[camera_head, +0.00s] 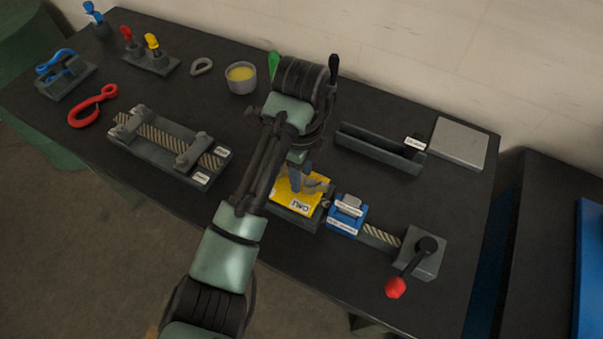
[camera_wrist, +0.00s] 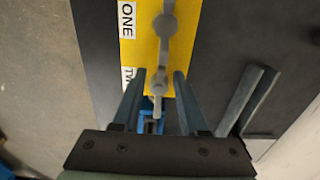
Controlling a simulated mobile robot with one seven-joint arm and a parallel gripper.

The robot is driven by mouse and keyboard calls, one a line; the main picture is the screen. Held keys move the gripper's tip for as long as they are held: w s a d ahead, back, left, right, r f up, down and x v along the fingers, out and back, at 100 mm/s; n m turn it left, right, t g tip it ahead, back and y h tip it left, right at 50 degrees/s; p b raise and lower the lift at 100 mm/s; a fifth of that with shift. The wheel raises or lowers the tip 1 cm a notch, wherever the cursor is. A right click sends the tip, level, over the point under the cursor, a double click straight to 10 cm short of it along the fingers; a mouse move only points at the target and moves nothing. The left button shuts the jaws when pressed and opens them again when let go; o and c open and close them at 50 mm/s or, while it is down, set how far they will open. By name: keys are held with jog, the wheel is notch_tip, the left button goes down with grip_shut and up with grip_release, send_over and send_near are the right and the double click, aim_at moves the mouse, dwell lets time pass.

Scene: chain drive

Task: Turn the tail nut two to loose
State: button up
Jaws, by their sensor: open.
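A yellow block (camera_head: 285,190) lies on the bench under my arm; it also shows in the wrist view (camera_wrist: 130,54), with a label reading ONE and a partly hidden one starting TW. A grey nut (camera_wrist: 166,25) sits beside ONE. A second grey nut (camera_wrist: 159,82), beside TW, appears to be tail nut two. My gripper (camera_wrist: 158,75) is open, with this nut seen between its two fingers; I cannot tell whether they touch it. In the head view my gripper (camera_head: 302,180) is above the yellow block and partly hides the nuts.
A blue block (camera_head: 345,222) sits right of the yellow one, then a threaded rod and a grey stand (camera_head: 425,262) with a red-knobbed crank (camera_head: 396,287). A grey channel (camera_head: 375,151) lies behind. A labelled rod fixture (camera_head: 150,158) and red hook (camera_head: 88,108) are left.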

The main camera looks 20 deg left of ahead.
jog(key=shift+f, duration=0.1)
grip_shut()
jog(key=shift+d+n+p, duration=0.1)
jog(key=shift+n+p, duration=0.2)
jog(key=shift+p, duration=0.1)
